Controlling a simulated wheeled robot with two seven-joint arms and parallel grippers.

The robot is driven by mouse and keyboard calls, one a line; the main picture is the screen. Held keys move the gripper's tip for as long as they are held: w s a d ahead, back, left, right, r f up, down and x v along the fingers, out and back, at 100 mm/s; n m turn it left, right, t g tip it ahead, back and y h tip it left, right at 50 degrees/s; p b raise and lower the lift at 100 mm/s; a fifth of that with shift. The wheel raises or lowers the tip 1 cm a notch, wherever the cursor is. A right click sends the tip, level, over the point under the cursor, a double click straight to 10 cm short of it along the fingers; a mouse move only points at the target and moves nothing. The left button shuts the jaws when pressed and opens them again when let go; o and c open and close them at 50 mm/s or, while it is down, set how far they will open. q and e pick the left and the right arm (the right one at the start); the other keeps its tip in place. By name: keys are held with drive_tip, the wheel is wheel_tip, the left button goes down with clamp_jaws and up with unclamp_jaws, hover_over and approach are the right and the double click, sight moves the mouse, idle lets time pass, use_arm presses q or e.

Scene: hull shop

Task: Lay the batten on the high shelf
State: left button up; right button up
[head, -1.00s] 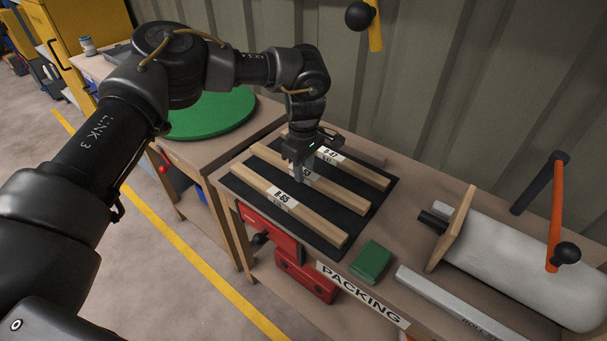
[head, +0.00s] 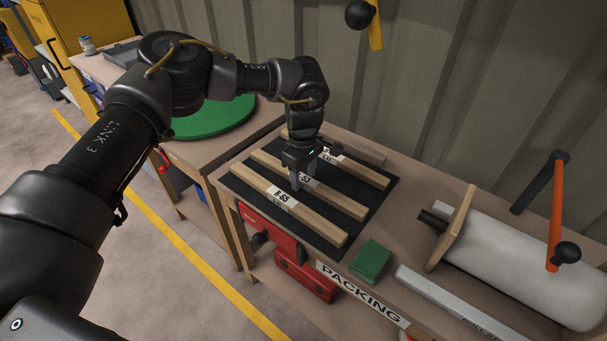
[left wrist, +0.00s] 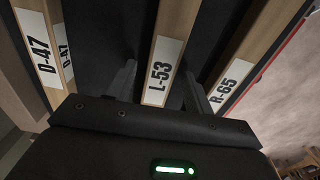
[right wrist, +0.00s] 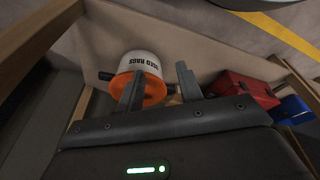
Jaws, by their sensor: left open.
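Three pale wooden battens with white labels lie side by side on a black mat (head: 325,211). R-65 (head: 315,223) is in front, L-53 (head: 342,199) in the middle, and D-47 (head: 366,173) at the back. My left gripper (head: 296,187) points down at the L-53 batten near its label. In the left wrist view its open fingers (left wrist: 157,88) stand on either side of L-53 (left wrist: 164,60), with D-47 (left wrist: 40,60) and R-65 (left wrist: 240,65) outside them. My right gripper (right wrist: 157,85) is open and empty. I cannot make out a high shelf.
A green disc (head: 215,112) sits on the left bench. A used-rags bucket (right wrist: 146,68) shows beyond my right fingers. A corrugated wall stands behind.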

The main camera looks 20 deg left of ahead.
sight(303, 178)
use_arm(q)
wheel_tip(303, 178, up, 12)
drive_tip(key=shift+p, duration=0.4)
use_arm(e)
drive_tip(key=shift+s+f, duration=0.2)
drive_tip(key=shift+f, duration=0.8)
